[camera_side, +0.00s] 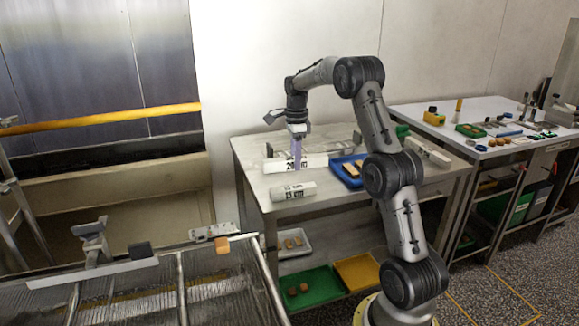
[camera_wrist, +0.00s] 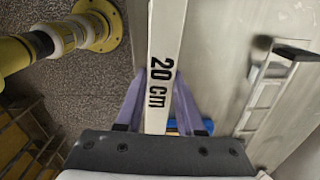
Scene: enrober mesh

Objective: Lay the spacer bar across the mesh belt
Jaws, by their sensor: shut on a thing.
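The spacer bar (camera_side: 312,162), long and white with "20 cm" in black, is in my gripper (camera_side: 297,164) at the worktable. My purple fingers are shut on it, one on each side. In the wrist view, the bar (camera_wrist: 168,35) runs away from me between the fingertips (camera_wrist: 160,75). Whether it touches the tabletop I cannot tell. The mesh belt (camera_side: 205,292) is at the lower left of the side view, apart from the bar, with metal rails along it.
A blue tray (camera_side: 346,178) with brown pieces stands right of my gripper. A small brown block (camera_side: 222,245) and a dark block (camera_side: 141,250) sit by the belt's far edge.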

